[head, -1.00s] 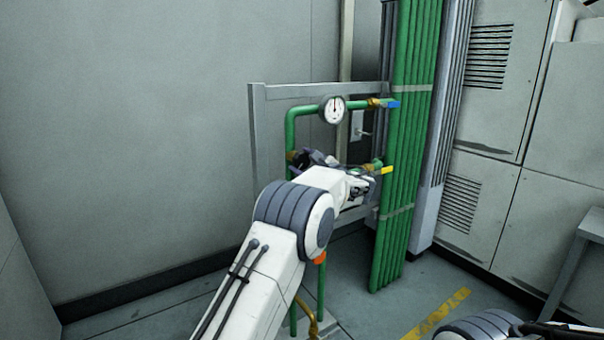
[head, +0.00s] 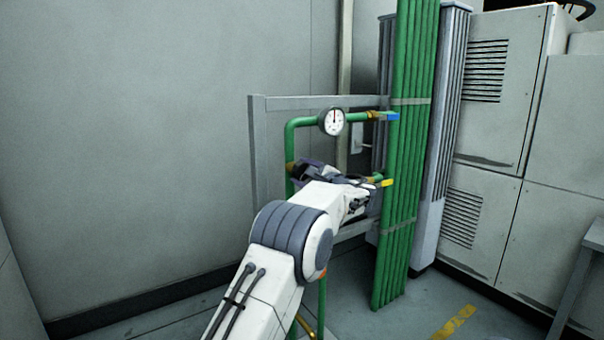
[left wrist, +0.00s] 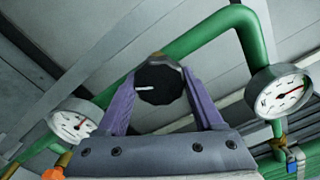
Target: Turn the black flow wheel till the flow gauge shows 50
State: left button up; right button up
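The black flow wheel (left wrist: 160,82) with a white mark sits between the two purple fingers of my left gripper (left wrist: 159,72) in the left wrist view. The fingers flank its rim on both sides and appear to touch it. In the head view my left gripper (head: 318,172) is at the pipe frame, and it hides the wheel. A round white gauge (head: 332,121) sits on the upper green pipe, its needle pointing about straight up; it also shows in the left wrist view (left wrist: 280,93). A second gauge (left wrist: 73,122) is at left there. Their numbers are too small to read. My right gripper is out of view.
A grey frame (head: 258,150) carries the green piping (head: 290,140). A blue handle (head: 391,116) and a yellow handle (head: 387,183) lie just left of a bundle of green pipes (head: 408,200). Grey cabinets (head: 490,130) stand at right. Bare wall is at left.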

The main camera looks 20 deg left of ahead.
pick_arm(q)
jog(key=o, duration=0.4)
jog(key=shift+d, duration=0.1)
jog(key=p+v, duration=0.1)
jog(key=v, duration=0.9)
jog(key=shift+p, duration=0.35)
jog(key=shift+s+d, duration=0.1)
jog(key=b+x, duration=0.1)
jog(key=x, duration=0.9)
jog(key=shift+a+f+b, duration=0.1)
jog(key=shift+a+b, duration=0.15)
jog(key=shift+b, duration=0.1)
jog(key=shift+p, duration=0.3)
